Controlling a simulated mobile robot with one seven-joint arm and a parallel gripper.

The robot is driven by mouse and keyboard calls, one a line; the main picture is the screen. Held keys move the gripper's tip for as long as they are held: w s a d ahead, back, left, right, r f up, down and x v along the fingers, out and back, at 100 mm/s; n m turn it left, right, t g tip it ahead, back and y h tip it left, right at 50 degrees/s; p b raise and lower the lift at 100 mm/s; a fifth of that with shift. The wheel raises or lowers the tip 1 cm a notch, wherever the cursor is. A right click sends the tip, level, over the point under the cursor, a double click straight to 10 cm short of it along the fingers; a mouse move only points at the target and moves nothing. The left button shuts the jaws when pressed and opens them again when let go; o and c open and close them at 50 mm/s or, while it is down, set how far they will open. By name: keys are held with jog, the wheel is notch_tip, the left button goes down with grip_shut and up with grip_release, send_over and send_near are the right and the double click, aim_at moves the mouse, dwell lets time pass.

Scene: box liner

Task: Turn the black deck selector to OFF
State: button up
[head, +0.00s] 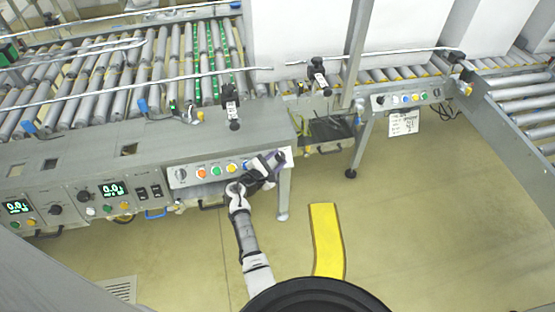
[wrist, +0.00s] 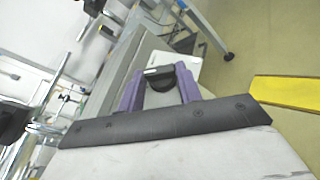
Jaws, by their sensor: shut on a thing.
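The black deck selector (wrist: 159,82) shows in the wrist view as a dark round knob with a pale bar across its top edge. My gripper (wrist: 157,80) has its two purple fingers on either side of the knob and is shut on it. In the head view my gripper (head: 268,163) is at the right end of the grey control panel (head: 190,183) and hides the selector there. I cannot read the selector's position marks in either view.
Orange (head: 201,173), green (head: 216,170) and yellow (head: 232,167) buttons sit left of my gripper on the same panel. More panels with displays (head: 113,189) stand farther left. A yellow floor strip (head: 326,240) lies on open floor to the right.

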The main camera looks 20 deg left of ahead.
jog(key=m+g, duration=0.1)
jog(key=m+g+h, duration=0.1)
jog(key=m, duration=0.1)
jog(key=m+g+h, duration=0.1)
jog(key=m, duration=0.1)
jog(key=shift+w+a+r+g, duration=0.15)
jog(key=shift+a+r+g, duration=0.15)
jog(key=shift+g, duration=0.1)
jog(key=shift+g+h, duration=0.3)
jog(key=o, duration=1)
